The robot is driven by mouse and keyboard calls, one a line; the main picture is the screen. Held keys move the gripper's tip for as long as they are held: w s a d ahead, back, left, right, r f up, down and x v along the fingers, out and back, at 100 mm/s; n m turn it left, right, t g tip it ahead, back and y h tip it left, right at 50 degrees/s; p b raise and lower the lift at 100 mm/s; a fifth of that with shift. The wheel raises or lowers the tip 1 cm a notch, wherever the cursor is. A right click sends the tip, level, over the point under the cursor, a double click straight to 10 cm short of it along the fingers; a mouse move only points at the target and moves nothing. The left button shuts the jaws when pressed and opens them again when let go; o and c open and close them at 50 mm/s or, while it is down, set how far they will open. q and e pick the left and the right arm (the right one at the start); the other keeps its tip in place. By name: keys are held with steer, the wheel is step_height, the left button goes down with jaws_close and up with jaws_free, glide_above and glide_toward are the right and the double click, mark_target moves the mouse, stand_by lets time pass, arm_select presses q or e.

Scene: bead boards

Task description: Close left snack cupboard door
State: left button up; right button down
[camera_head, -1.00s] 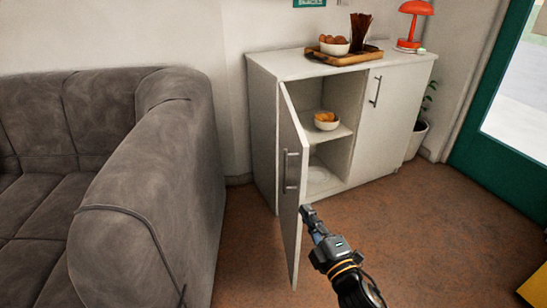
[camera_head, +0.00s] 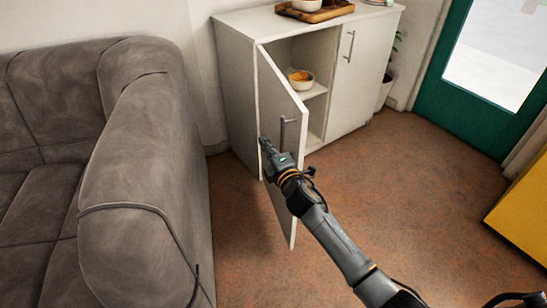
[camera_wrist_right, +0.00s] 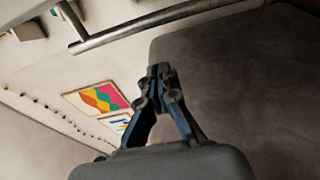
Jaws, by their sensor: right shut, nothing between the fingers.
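The left cupboard door (camera_head: 275,95) stands open, its outer face and vertical bar handle (camera_head: 283,130) in view. The right cupboard door (camera_head: 362,75) is closed. My right gripper (camera_head: 265,143) is shut and empty. Its tips lie over the outer face of the open door, just left of the handle in the head view; I cannot tell whether they touch. The right wrist view shows the shut fingers (camera_wrist_right: 160,75) below a metal bar handle (camera_wrist_right: 135,25), with a gap between. My left gripper is not in view.
A grey sofa (camera_head: 140,180) stands close on the left, with some floor between it and the door. A wooden tray (camera_head: 325,11) is on top. Brown floor (camera_head: 430,190) is clear to the right.

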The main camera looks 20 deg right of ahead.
steer(key=shift+d+p, duration=0.3)
steer(key=shift+d, duration=1.6)
steer(key=shift+d, duration=0.1)
